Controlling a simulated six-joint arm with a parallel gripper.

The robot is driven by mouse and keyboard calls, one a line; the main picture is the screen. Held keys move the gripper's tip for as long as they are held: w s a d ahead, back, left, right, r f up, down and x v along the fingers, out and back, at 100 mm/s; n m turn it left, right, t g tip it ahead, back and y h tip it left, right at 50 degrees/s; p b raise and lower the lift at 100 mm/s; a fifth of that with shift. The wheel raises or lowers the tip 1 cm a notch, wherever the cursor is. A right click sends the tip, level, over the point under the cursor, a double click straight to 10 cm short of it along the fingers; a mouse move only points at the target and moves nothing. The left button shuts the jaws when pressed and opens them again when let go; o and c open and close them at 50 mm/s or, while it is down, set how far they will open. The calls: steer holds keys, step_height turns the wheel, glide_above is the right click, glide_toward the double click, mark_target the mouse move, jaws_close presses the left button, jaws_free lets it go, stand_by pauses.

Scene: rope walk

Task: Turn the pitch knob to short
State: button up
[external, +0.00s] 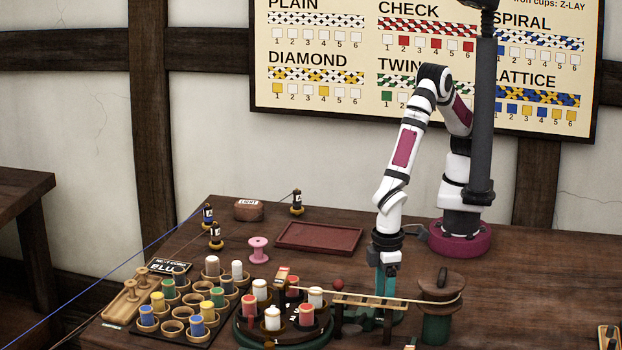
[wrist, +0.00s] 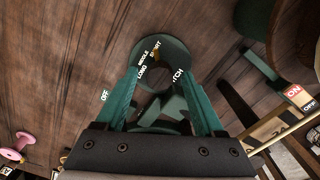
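My gripper (wrist: 160,78) points down over the pitch dial, its two teal fingers apart. In the wrist view the round dark green dial plate (wrist: 180,48) carries the words LONG, MIDDLE, SHORT and PITCH. A small orange mark shows beside the word SHORT. In the external view my gripper (external: 386,290) is low over the table behind the wooden rail, and the dial is largely hidden.
A wooden rail (external: 375,300) and a capstan drum (external: 437,328) stand close by. The bobbin carousel (external: 245,333) is to the left. An ON/OFF lever label (wrist: 294,91) is at the right of the wrist view. A red tray (external: 318,238) lies behind on open table.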

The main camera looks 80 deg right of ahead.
step_height(320, 180, up, 16)
stand_by(0.5)
steer(key=shift+f, duration=0.1)
steer(key=w+d+r+m, duration=0.3)
steer(key=w+d, duration=0.1)
steer(key=d, duration=0.7)
steer(key=w+d+r+m, duration=0.2)
steer(key=w+d, duration=0.2)
steer(key=d, duration=0.6)
steer(key=s+d+f+m+y, duration=0.1)
steer(key=s+d+m, duration=0.2)
steer(key=d, duration=0.4)
steer(key=s+d+m+y, duration=0.1)
steer(key=s+d+m, duration=0.2)
steer(key=s+d, duration=0.2)
steer(key=d, duration=0.3)
steer(key=shift+s+f, duration=0.35)
steer(key=shift+f, duration=0.05)
